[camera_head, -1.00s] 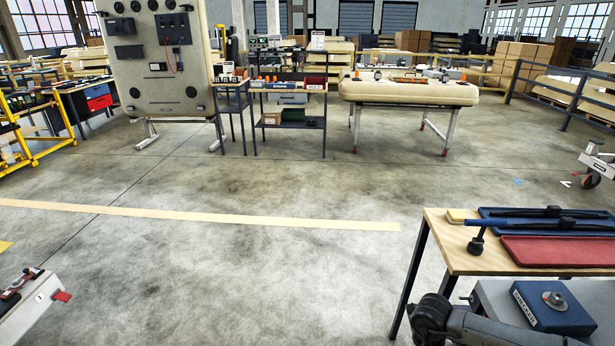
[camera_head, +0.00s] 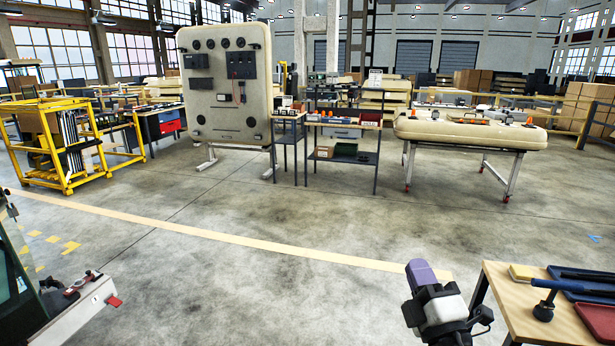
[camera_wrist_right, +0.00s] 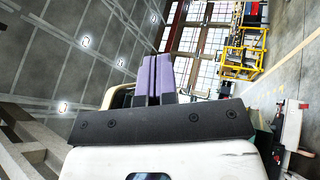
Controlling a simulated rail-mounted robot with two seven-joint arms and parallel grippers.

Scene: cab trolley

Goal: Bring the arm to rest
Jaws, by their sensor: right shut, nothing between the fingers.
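My right gripper (camera_head: 421,272) is raised at the lower middle right of the head view, just left of the wooden-topped table (camera_head: 507,312). Its purple fingers also show in the right wrist view (camera_wrist_right: 154,77). They are together, with nothing between them. The gripper appears apart from the table, with open floor behind it. My left gripper is not in view.
The table holds a blue-handled tool (camera_head: 572,288), a dark blue tray and a red tray (camera_head: 598,318). A pale unit with a red tab (camera_head: 114,301) stands at lower left. A yellow cart (camera_head: 60,145) and a tall panel (camera_head: 228,85) stand farther back. The middle floor is clear.

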